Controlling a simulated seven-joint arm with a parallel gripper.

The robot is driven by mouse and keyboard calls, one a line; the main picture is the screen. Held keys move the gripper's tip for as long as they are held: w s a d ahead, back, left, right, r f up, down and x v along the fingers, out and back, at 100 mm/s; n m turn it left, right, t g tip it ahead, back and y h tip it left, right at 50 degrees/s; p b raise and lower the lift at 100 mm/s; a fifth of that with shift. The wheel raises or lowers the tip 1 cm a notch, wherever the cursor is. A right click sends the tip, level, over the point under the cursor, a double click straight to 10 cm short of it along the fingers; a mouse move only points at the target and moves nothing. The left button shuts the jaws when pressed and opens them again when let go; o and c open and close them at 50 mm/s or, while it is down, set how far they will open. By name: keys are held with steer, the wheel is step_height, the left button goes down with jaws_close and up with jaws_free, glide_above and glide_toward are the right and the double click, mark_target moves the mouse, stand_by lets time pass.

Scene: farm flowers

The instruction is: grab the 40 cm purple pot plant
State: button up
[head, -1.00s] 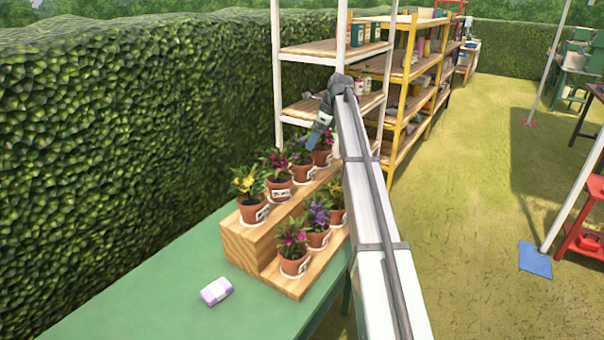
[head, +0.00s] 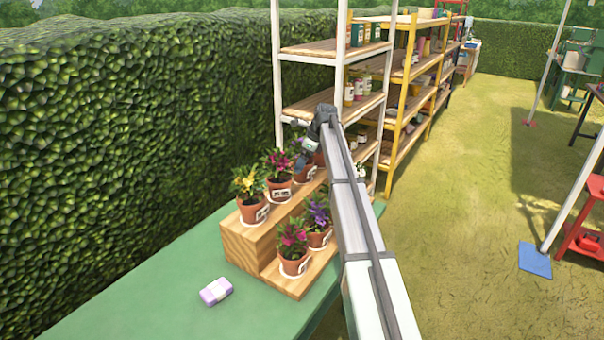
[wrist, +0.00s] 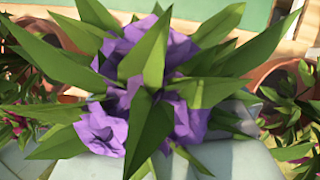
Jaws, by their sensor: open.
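A purple-flowered pot plant (wrist: 150,95) with long green leaves fills the middle of the wrist view, very close. Its pot is hidden there. In the head view, my gripper (head: 301,163) is at the upper step's third plant, largely covering it. My gripper is open, and grey surfaces show below the flowers in the wrist view. I cannot tell whether it touches the plant. Another purple pot plant (head: 318,216) stands upright on the lower step. The pot labels are too small to read for height.
The wooden stepped stand (head: 252,248) also holds a yellow plant (head: 249,184) and two pink ones (head: 279,166) (head: 293,237). It stands on a green table (head: 150,290) with a purple-white packet (head: 216,291). A hedge (head: 130,130) is left and shelves (head: 330,103) are behind.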

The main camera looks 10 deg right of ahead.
steer(key=shift+x, duration=1.45)
steer(key=shift+r, duration=0.1)
steer(key=c, duration=1)
